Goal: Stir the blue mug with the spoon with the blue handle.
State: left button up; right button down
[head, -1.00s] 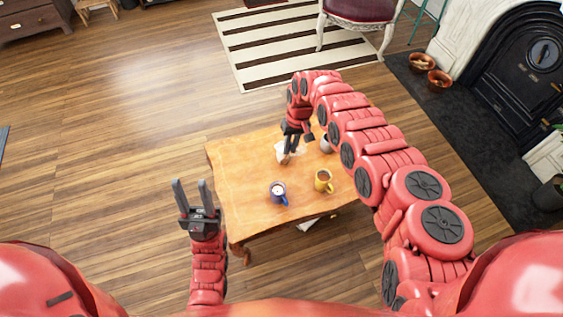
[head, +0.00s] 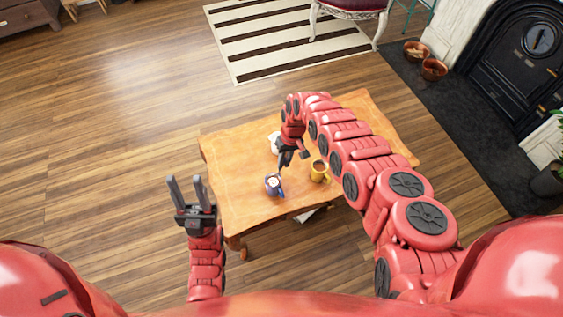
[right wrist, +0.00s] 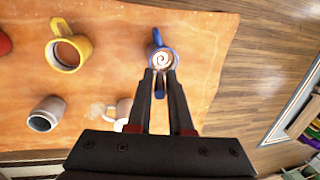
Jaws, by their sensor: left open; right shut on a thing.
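The blue mug (head: 269,186) stands upright near the table's front edge, and the right wrist view shows it (right wrist: 156,41) with a pale swirl on its drink. My right gripper (head: 286,160) points down just behind and above it, shut on the blue-handled spoon. The spoon's blue handle (right wrist: 159,92) shows between the fingers in the right wrist view. The spoon's bowl end is not clear, so I cannot tell whether it touches the drink. My left gripper (head: 187,188) is open and empty, left of the table.
A yellow mug (head: 318,176) stands right of the blue mug on the wooden table (head: 240,207). A grey mug (right wrist: 43,115) and a white mug (right wrist: 123,108) show in the right wrist view. My right arm covers part of the table's right side.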

jog(key=w+b+x, duration=0.1)
jog(key=b+x, duration=0.6)
jog(key=x, duration=0.2)
jog(key=shift+s+b, duration=0.15)
jog(key=shift+b, duration=0.15)
dwell(0.4)
